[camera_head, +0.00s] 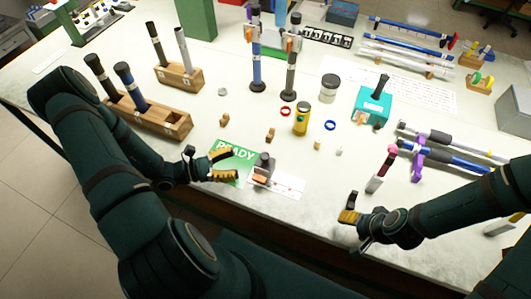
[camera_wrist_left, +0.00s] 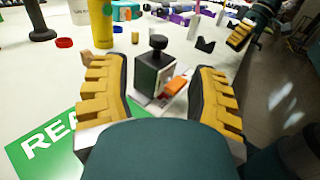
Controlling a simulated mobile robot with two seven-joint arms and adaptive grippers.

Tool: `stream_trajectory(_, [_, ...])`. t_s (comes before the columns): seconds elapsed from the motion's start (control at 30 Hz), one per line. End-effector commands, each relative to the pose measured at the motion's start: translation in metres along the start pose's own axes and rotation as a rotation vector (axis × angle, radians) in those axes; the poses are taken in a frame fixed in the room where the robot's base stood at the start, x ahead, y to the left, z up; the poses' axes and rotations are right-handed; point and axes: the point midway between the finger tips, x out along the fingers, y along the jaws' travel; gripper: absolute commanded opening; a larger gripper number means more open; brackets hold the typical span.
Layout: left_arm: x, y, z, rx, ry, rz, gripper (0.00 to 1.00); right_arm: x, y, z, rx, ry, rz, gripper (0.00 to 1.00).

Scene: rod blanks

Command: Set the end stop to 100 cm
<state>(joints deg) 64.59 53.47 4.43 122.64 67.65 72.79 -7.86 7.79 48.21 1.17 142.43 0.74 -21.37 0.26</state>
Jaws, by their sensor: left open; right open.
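A dark grey block with a round black knob on top (camera_head: 264,162), which looks like the end stop, stands on a white printed card (camera_head: 289,186). An orange part sits at its foot. In the left wrist view the block (camera_wrist_left: 152,75) is ahead, between my left gripper's yellow-padded fingers (camera_wrist_left: 155,72). My left gripper (camera_head: 236,164) is open, just left of the block in the head view; I see no contact. Any scale marks are too small to read. My right gripper (camera_head: 350,207) is open near the table's front edge, empty and apart from the block.
A green READY card (camera_head: 232,152) lies beneath my left gripper. Behind stand a yellow canister (camera_head: 302,120), small wooden pieces and coloured rings. Wooden holders with rods (camera_head: 178,122) are at left. A teal box (camera_head: 372,107) and rods on purple supports (camera_head: 418,165) are at right.

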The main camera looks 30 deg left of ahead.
Motion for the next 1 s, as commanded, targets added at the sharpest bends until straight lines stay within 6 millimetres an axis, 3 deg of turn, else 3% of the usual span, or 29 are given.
stream_trajectory(0.3, [0.064, -0.001, 0.001, -0.001, -0.003, -0.004, 0.59, -0.003, -0.001, -0.001, 0.0, 0.0, -0.001, 0.59])
stream_trajectory(0.5, [0.09, -0.001, 0.0, 0.0, -0.001, -0.003, 0.59, -0.004, -0.001, -0.001, 0.0, 0.0, -0.001, 0.59])
stream_trajectory(0.97, [0.102, -0.001, 0.0, 0.0, 0.0, -0.002, 0.59, -0.004, -0.001, -0.001, 0.0, 0.0, -0.001, 0.59])
stream_trajectory(1.0, [0.101, -0.001, 0.0, 0.0, 0.0, -0.002, 0.51, -0.004, -0.001, -0.001, 0.0, 0.0, -0.001, 0.59])
